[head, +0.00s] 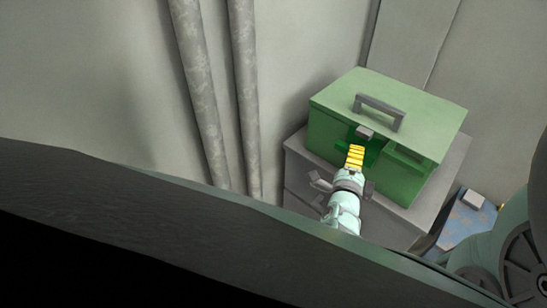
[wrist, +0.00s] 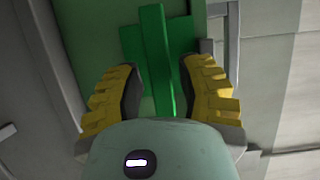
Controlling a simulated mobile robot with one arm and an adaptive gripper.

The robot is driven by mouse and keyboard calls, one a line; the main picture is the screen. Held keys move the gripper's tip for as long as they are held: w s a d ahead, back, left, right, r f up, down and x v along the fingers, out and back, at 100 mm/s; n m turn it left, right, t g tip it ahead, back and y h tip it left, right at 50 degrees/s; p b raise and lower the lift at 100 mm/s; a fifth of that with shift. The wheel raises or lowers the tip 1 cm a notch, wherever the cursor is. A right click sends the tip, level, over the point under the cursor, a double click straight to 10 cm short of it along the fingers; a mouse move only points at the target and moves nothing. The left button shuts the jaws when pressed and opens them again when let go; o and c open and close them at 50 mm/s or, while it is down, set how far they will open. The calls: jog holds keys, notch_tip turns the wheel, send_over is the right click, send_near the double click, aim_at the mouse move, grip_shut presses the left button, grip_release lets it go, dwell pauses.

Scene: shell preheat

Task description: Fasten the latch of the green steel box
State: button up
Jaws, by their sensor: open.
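The green steel box (head: 335,131) stands on a grey cabinet in the head view, its lid down and a grey handle (head: 380,112) on top. A small grey catch (head: 364,132) sits at the lid's front edge, above darker green parts that my fingers partly cover. My gripper (head: 355,153) is at the front face, below the catch. In the wrist view, my gripper (wrist: 163,70) is open, its yellow fingers on either side of an upright bright green bar (wrist: 155,55), which looks like the latch. I cannot tell whether the fingers touch it.
The grey cabinet (head: 298,160) has a handle on its front. Two thick pipes (head: 245,90) run down the wall left of the box. A blue patterned item (head: 462,221) with a pale block on it lies at right. A wall stands close behind the box.

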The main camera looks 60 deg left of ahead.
jog(key=shift+x, duration=1.25)
jog(key=shift+o, duration=0.2)
jog(key=shift+s, duration=0.1)
grip_shut()
